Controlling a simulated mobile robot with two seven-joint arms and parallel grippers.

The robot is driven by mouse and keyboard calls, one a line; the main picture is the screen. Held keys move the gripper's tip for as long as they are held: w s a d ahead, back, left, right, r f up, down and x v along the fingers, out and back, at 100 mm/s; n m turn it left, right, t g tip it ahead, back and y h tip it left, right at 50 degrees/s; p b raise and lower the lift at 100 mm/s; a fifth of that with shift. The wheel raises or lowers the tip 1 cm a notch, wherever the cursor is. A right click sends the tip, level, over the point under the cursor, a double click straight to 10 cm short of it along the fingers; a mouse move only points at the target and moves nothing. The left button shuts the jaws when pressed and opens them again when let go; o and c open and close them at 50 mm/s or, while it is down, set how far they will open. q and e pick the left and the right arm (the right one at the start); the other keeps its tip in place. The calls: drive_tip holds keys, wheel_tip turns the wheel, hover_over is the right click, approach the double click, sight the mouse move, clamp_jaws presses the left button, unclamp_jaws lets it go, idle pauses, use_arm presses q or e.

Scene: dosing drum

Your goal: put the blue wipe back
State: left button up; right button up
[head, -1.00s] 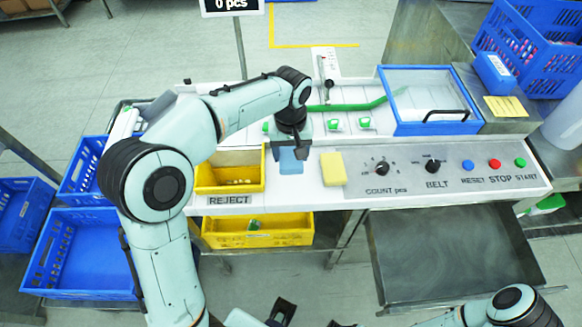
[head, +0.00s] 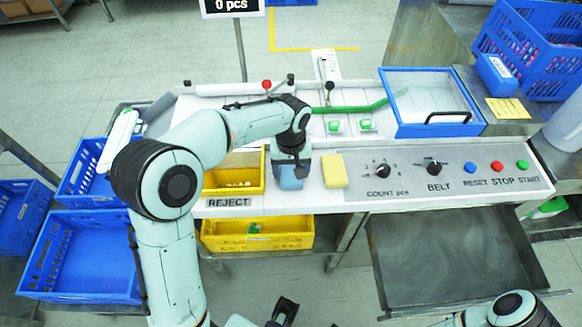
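The blue wipe (head: 291,183) lies on the white machine top, between the yellow reject bin and a yellow sponge-like block (head: 333,171). My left gripper (head: 290,170) points down right over the wipe and covers its upper part. Its fingers are hidden behind the gripper body and wrist, so I cannot see whether they grip the wipe. My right gripper (head: 284,310) is low at the bottom edge of the head view, away from the machine, with its fingers apart and nothing seen between them.
The reject bin (head: 232,184) is just left of the wipe. A control panel with knobs and buttons (head: 445,174) lies to the right. Behind are a green guide (head: 350,106), small green-and-white packs (head: 366,125) and a clear-lidded blue box (head: 432,128). An empty metal tray (head: 450,250) sits below the panel.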

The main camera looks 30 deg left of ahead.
sight(291, 170)
use_arm(q)
drive_tip(key=shift+o, duration=0.6)
drive_tip(key=shift+r, duration=0.35)
wheel_tip(291, 170, up, 12)
drive_tip(key=p, duration=0.2)
drive_tip(key=shift+f, duration=0.2)
